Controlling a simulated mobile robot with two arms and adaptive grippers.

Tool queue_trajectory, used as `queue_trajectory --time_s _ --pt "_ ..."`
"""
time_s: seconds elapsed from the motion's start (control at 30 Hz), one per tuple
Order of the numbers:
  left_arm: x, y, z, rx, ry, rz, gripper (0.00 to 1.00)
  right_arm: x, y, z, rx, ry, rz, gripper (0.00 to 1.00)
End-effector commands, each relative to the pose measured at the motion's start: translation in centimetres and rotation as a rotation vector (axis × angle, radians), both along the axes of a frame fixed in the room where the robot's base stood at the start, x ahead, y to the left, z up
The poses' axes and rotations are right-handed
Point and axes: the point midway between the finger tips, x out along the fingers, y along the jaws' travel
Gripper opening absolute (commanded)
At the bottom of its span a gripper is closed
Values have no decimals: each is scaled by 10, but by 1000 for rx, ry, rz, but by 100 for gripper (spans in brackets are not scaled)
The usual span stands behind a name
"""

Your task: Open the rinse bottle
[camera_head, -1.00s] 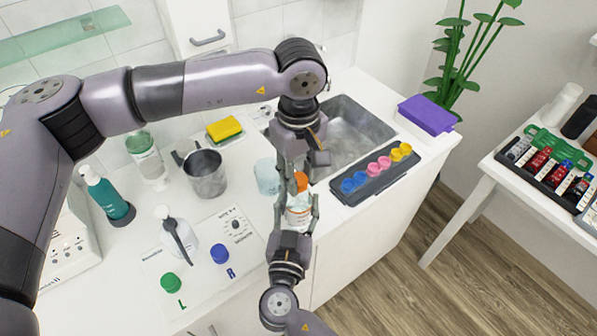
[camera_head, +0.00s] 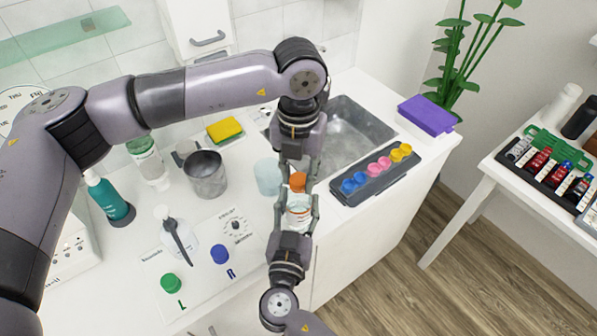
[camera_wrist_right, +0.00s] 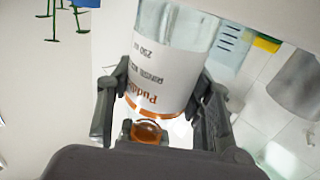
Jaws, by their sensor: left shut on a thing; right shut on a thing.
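The rinse bottle (camera_head: 298,213) is clear with a white label and an orange cap (camera_head: 298,182). My right gripper (camera_head: 297,205) comes from below and is shut around the bottle's body. Its fingers and the upside-down label (camera_wrist_right: 160,75) show in the right wrist view. My left gripper (camera_head: 297,180) comes down from above and is shut on the orange cap. The cap looks to be at the bottle's top; the fingers partly hide the join, so I cannot tell whether it is loose.
A clear tumbler (camera_head: 268,177) stands close left of the bottle. A dark tray (camera_head: 350,192) of coloured pots lies right, before the sink (camera_head: 352,132).

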Motion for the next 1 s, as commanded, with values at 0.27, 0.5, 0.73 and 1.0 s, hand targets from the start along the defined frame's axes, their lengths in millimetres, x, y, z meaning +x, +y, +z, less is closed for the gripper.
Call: queue_trajectory --time_s 0.27,0.5,0.73,1.0 --pt "1 0 1 -1 -3 626 0 0 0 0 0 0 0 0" --pt "1 0 1 -1 -3 1117 0 0 0 0 0 0 0 0" --pt "1 0 1 -2 -3 1268 0 0 0 0 0 0 0 0" --pt "1 0 1 -2 -3 1269 0 0 0 0 0 0 0 0"
